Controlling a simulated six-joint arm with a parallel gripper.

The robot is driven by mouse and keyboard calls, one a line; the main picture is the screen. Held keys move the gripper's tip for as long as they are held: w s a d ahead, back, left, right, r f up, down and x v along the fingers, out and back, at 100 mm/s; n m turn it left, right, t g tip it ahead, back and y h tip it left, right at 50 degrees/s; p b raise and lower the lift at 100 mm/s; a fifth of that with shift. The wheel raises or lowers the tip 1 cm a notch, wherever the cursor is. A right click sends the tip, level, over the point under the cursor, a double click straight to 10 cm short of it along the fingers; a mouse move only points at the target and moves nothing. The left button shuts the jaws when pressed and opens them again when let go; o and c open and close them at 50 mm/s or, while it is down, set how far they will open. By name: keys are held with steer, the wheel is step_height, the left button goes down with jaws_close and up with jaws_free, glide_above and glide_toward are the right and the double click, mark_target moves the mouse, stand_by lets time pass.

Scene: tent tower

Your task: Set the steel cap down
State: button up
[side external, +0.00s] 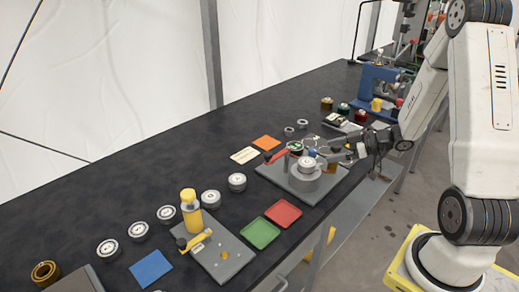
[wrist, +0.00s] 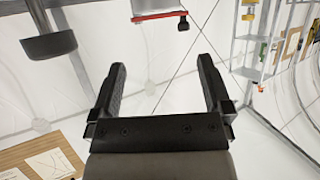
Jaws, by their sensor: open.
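My gripper (wrist: 163,72) is open in the wrist view, with nothing between its two fingers. In the side external view my gripper (side external: 338,156) is low over the grey plate at the right, just right of a grey cylinder (side external: 304,181). A round steel cap (side external: 306,163) sits on top of this cylinder. The fingertips are small and partly lost among the parts there, so I cannot tell whether they touch the cap. Several similar steel pieces stand in a row on the table, the nearest to the plate being a steel piece (side external: 237,182).
The grey plate (side external: 272,178) also carries a red-handled part (side external: 277,156). Green (side external: 261,233) and red (side external: 283,213) trays lie in front. A yellow bottle (side external: 190,215) stands on another plate to the left. The black table (side external: 120,190) is clear at the back left.

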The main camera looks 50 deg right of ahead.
step_height(320, 180, up, 8)
steer(key=w+d+m+g+h, duration=0.1)
steer(key=w+d+m+h, duration=0.7)
steer(key=d+m+h, duration=0.15)
steer(key=m+g+y, duration=0.3)
steer(key=m+g, duration=0.8)
steer(key=m, duration=0.4)
glide_above(307, 161)
steer(key=shift+n, duration=0.25)
step_height(307, 161, down, 4)
steer(key=shift+f, duration=4.6)
